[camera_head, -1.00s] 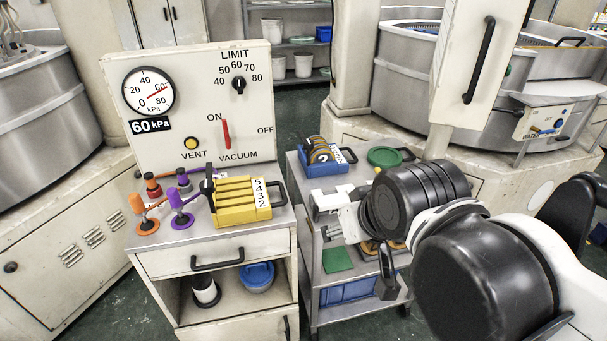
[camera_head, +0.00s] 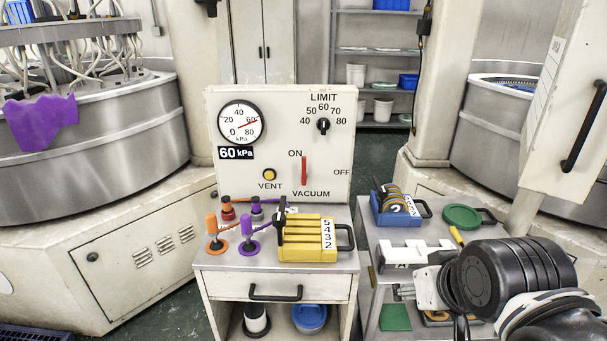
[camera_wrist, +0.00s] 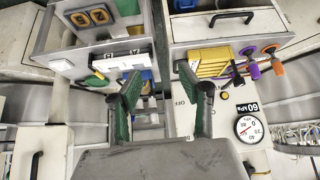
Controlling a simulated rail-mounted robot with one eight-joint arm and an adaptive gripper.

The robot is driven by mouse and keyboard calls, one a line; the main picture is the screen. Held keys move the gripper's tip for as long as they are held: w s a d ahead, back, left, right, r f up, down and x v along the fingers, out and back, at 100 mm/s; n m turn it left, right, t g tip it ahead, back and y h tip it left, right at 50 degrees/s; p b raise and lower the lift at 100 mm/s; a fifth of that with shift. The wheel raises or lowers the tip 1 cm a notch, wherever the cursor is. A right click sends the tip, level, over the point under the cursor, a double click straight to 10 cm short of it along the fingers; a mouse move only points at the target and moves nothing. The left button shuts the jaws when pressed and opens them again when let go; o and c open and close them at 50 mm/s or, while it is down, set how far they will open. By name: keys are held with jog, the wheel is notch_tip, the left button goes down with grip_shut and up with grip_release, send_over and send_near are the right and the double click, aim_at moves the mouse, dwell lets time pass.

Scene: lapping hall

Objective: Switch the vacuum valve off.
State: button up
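The vacuum valve is a red lever (camera_head: 303,170) on the white panel (camera_head: 228,176), upright between the ON mark at its top and the VACUUM label below. The OFF mark is to its right. The round gauge (camera_head: 241,123) has its needle near 60, above a 60 kPa label; it also shows in the wrist view (camera_wrist: 249,128). My gripper (camera_wrist: 165,95) is open and empty, with green pads on its fingers. The panel's OFF mark shows between the fingers in the wrist view, but the red lever is not visible there. In the head view my arm is right of the panel, apart from the lever.
A LIMIT knob (camera_head: 323,125) and yellow VENT button (camera_head: 269,174) share the panel. A yellow block rack (camera_head: 306,252) and orange and purple handled tools stand below it. The right cart holds a blue tray (camera_head: 391,215) and green dish (camera_head: 462,216).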

jog(key=shift+w+r, duration=0.15)
jog(key=shift+r, duration=0.05)
jog(key=shift+c, duration=1.4)
jog(key=shift+n+g, duration=0.3)
jog(key=shift+n, duration=0.3)
jog(key=w+r, duration=0.3)
jog(key=shift+w+a+r+p, duration=0.1)
jog(key=shift+a+r+p, duration=0.2)
jog(key=shift+r, duration=0.1)
grip_shut()
jog(key=w+a+r+n+g+p, duration=0.1)
jog(key=w+a+r+n, duration=0.2)
jog(key=w+r, duration=0.5)
jog(key=w+a+r+n+g+p, duration=0.1)
jog(key=w+a+r+n, duration=0.3)
jog(key=w, duration=0.7)
jog(key=w+a+r+n+g+h+p, duration=0.15)
jog(key=w+a+n, duration=0.25)
jog(key=w, duration=1)
jog(key=shift+w+a+f+n+g+h+p, duration=0.2)
jog(key=shift+w+a+f+n+g+p, duration=0.3)
jog(key=shift+w+a+f+n, duration=1.5)
jog(key=shift+w+a+f+n+g+h+p, duration=0.35)
jog(key=shift+w+a+f, duration=1.2)
jog(key=shift+w+a, duration=1.35)
jog(key=shift+w+a+f+n+g+h+p, duration=0.1)
jog(key=shift+w+a+f+n+g+p, duration=0.5)
jog(key=shift+w+a+f+n, duration=1.4)
